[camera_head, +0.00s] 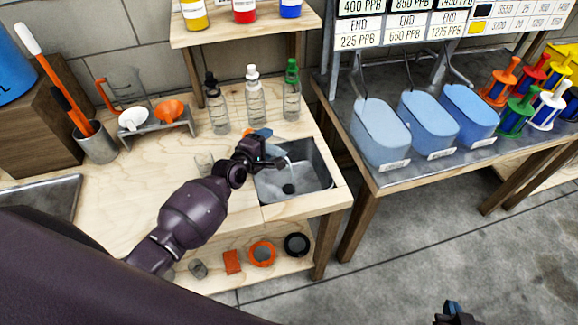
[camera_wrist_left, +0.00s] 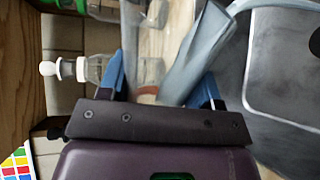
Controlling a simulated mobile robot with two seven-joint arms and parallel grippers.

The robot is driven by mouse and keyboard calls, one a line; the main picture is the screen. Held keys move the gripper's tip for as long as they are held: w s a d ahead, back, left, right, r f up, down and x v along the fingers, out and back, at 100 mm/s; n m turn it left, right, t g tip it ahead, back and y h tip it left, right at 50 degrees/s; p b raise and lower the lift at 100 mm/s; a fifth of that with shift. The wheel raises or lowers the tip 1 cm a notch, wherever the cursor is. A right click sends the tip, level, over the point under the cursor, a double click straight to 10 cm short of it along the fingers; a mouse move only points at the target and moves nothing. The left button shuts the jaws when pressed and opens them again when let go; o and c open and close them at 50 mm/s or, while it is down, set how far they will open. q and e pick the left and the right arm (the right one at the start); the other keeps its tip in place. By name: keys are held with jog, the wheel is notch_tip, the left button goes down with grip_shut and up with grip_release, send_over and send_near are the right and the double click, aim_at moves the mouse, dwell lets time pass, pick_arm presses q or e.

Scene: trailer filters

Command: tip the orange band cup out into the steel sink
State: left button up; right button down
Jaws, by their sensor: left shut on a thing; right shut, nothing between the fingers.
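My left gripper (camera_head: 270,143) is at the left rim of the steel sink (camera_head: 318,180), above the bench. In the left wrist view its two blue fingers (camera_wrist_left: 160,85) are shut on a clear cup with an orange-brown band (camera_wrist_left: 148,99), the orange band cup. The cup is mostly hidden in the head view. A grey-blue shape (camera_wrist_left: 200,50) lies against it on the sink side. A pale curved streak (camera_head: 290,162) hangs over the basin; I cannot tell whether it is water or a spout. My right gripper (camera_head: 454,308) is shut and empty at the bottom edge, partly cut off.
Several dropper bottles (camera_head: 256,100) stand behind the sink. A clear cup (camera_head: 204,163) stands left of my gripper. A rack with funnels (camera_head: 152,121) is at the back left. Blue tanks (camera_head: 430,125) are on the right table. The lower shelf holds rings (camera_head: 262,243).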

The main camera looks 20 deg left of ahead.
pick_arm(q)
jog(key=shift+r, duration=0.1)
pick_arm(e)
jog(key=shift+r, duration=0.2)
pick_arm(q)
jog(key=shift+r+p, duration=0.15)
jog(key=shift+p, duration=0.3)
pick_arm(e)
jog(key=shift+s+r, duration=0.1)
jog(key=shift+s, duration=0.35)
pick_arm(q)
jog(key=shift+m, duration=0.3)
pick_arm(e)
jog(key=shift+w+r, duration=0.1)
jog(key=shift+r, duration=0.05)
pick_arm(q)
jog(key=shift+d+r, duration=0.1)
jog(key=shift+y, duration=0.3)
pick_arm(e)
jog(key=shift+w+r, duration=0.4)
jog(key=shift+w, duration=0.05)
pick_arm(q)
jog(key=shift+d+f+m+p, duration=0.15)
jog(key=shift+f+m+p, duration=0.1)
jog(key=shift+m+p, duration=0.2)
pick_arm(e)
jog(key=shift+s, duration=0.5)
